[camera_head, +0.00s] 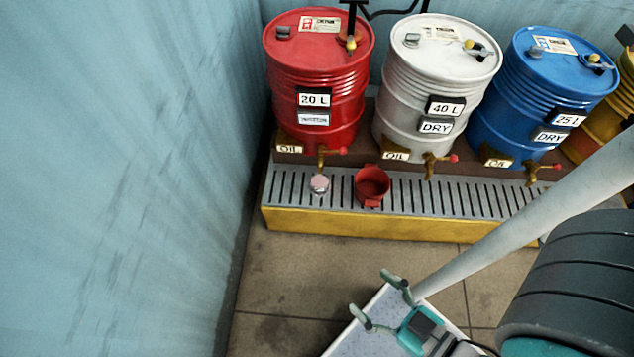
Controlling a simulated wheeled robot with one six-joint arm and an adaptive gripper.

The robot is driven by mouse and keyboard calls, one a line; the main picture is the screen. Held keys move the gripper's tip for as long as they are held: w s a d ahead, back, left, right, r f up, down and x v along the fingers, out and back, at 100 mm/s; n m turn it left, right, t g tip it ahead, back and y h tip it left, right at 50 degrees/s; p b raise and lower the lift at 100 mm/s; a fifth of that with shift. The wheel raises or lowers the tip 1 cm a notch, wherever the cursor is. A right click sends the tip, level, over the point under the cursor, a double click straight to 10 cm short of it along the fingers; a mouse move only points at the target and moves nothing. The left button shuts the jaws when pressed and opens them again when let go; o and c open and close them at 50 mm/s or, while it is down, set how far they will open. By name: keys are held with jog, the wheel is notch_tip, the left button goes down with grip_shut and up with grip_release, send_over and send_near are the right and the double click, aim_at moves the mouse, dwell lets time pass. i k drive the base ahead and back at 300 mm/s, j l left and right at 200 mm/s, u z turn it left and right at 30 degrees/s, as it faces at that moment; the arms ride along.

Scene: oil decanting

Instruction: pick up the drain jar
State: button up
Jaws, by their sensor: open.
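A small round jar (319,184) with a pale pinkish top stands on the drip grate, below the brass tap (322,158) of the red drum. A red open cup (371,186) stands on the grate to its right, apart from it. The frame does not label either one, but the small jar looks like the drain jar. My gripper (372,293) is at the bottom centre, with its two fingers spread and nothing between them. It is well in front of the grate and apart from both vessels.
A red drum (316,85), a white drum (430,75) and a blue drum (535,85) stand behind the yellow-edged grate (450,198), their taps jutting over it. A blue wall (130,150) bounds the left. A pale-rimmed tray (345,345) lies below my gripper. Floor in front is clear.

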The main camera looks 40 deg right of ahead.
aim_at(320, 186)
jog(key=i+z, duration=0.45)
jog(key=i+j+z, duration=0.3)
jog(key=i+z, duration=0.15)
jog(key=i, duration=0.05)
